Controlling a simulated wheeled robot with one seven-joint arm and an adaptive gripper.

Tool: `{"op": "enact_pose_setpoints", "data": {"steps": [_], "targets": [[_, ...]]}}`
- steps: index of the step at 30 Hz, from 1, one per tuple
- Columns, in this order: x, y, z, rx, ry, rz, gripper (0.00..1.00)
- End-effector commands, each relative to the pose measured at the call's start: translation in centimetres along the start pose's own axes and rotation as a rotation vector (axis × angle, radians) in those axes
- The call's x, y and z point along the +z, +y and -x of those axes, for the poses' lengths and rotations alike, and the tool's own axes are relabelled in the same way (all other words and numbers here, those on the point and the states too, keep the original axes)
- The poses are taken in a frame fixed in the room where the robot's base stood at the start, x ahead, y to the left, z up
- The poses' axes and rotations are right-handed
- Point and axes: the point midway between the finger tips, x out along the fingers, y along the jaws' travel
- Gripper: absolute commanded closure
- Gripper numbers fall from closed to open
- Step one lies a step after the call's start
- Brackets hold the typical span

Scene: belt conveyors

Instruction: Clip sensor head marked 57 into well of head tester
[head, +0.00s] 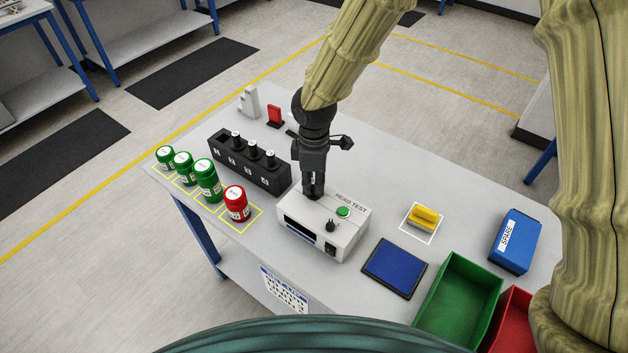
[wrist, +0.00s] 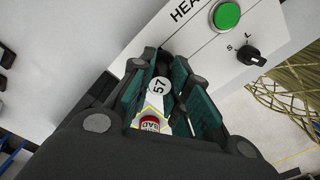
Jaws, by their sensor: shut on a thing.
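The head tester (head: 355,232) is a white box on the table with a green button and a black knob. Its top also shows in the wrist view (wrist: 203,62). My gripper (head: 312,192) points down at the tester's back left part. The sensor head's lower end and the well are hidden by the jaws. I cannot tell whether the head is in the well or just above it.
A black rack (head: 232,165) with several sensor heads stands left of the tester. Green jars (head: 207,180) and a red jar (head: 237,203) stand in front of it. Right lie a yellow block (head: 426,216), blue pad (head: 394,267), green bin (head: 455,300) and blue SPARE box (head: 515,242).

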Motion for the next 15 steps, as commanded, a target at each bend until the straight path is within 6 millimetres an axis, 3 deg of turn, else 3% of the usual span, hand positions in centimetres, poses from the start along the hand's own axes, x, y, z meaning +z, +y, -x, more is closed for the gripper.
{"op": "enact_pose_setpoints", "data": {"steps": [7, 8, 11, 15], "targets": [[0.0, 0.01, -0.02, 0.0, 0.0, 0.0, 1.0], [-0.01, 0.01, -0.02, 0.0, 0.0, 0.0, 0.77], [-0.01, 0.01, -0.01, 0.0, 0.0, 0.0, 0.59], [-0.01, 0.01, -0.01, 0.0, 0.0, 0.0, 0.57]]}}
